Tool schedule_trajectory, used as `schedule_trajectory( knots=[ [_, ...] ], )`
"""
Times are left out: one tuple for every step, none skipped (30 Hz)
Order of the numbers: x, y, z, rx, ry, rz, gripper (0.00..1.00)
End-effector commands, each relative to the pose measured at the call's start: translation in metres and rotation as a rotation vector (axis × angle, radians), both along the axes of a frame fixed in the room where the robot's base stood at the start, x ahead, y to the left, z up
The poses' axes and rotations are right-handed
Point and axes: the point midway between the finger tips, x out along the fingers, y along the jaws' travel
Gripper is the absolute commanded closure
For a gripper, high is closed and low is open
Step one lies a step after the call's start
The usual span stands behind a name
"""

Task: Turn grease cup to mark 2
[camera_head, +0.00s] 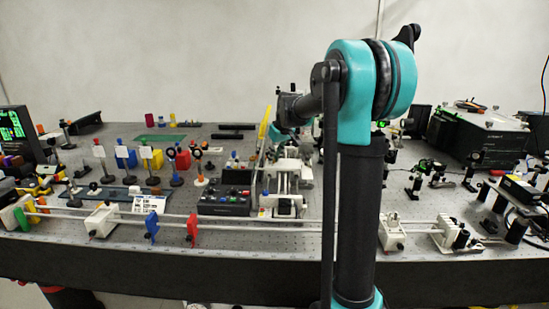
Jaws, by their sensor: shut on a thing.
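My arm rises in front of the bench and bends away at a teal joint. The dark grey end of my arm, with my gripper (289,118), is over the middle of the bench, above a white mechanical stage (289,178). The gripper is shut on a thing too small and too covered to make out. I cannot pick out the grease cup or its marks in this view. My own arm covers part of the bench just right of the gripper.
A dark control box (224,202) with buttons stands left of the stage. A yellow upright piece (264,122) is close to the gripper's left. Two rails (265,224) run along the front edge. Several optics posts stand left and right. A large dark instrument (478,135) is back right.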

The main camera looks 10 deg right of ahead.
Motion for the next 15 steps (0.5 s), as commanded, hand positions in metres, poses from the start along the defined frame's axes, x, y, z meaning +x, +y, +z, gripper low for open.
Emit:
schedule_trajectory(
  knots=[
    [0.0, -0.0001, 0.0, 0.0, 0.0, 0.0, 1.0],
    [0.0, -0.0001, 0.0, 0.0, 0.0, 0.0, 1.0],
    [0.0, -0.0002, 0.0, 0.0, 0.0, 0.0, 0.82],
    [0.0, -0.0002, 0.0, 0.0, 0.0, 0.0, 0.78],
    [0.0, -0.0002, 0.0, 0.0, 0.0, 0.001, 0.74],
    [0.0, -0.0002, 0.0, 0.0, 0.0, 0.001, 0.7],
    [0.0, -0.0002, 0.0, 0.0, 0.0, 0.001, 0.66],
    [0.0001, -0.0002, 0.0, 0.0, 0.0, 0.001, 0.63],
    [0.0001, -0.0002, 0.0, 0.0, 0.0, 0.001, 0.63],
    [0.0001, -0.0002, 0.0, 0.0, 0.0, 0.001, 0.63],
    [0.0001, -0.0002, 0.0, 0.0, 0.0, 0.001, 0.63],
    [0.0001, -0.0002, 0.0, 0.0, 0.0, 0.001, 0.63],
    [0.0001, -0.0002, 0.0, 0.0, 0.0, 0.001, 0.63],
    [0.0001, -0.0002, 0.0, 0.0, 0.0, 0.001, 0.63],
    [0.0, -0.0002, 0.0001, 0.0, 0.0, 0.001, 0.63]
  ],
)
